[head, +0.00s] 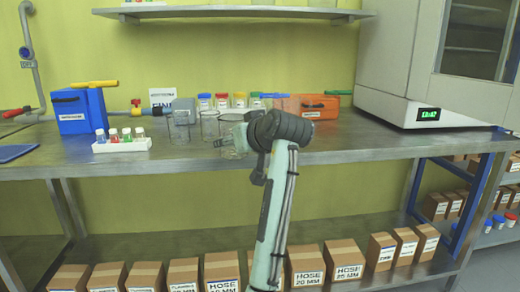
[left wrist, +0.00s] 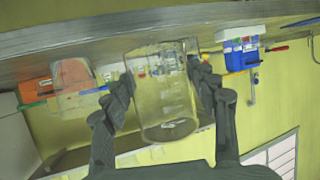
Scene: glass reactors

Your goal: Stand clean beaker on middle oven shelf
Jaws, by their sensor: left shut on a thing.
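My left gripper (head: 226,143) is at the front of the bench, shut around a clear glass beaker (head: 236,146). The left wrist view shows the held beaker (left wrist: 163,95) between both fingers of the gripper (left wrist: 163,92). I cannot tell whether its base touches the bench. Two more clear glass vessels, one (head: 179,128) further left and one (head: 209,126) beside the held beaker, stand on the bench. The white oven (head: 400,75) stands at the right end, with shelves (head: 478,30) behind its glass front; its door looks shut. My right gripper is not in view.
A white rack of small vials (head: 122,146) and a blue box (head: 78,112) stand on the left of the bench (head: 360,142). An orange case (head: 314,107) and several coloured-lid jars stand behind. Bench surface before the oven is clear. A wall shelf (head: 230,12) hangs above.

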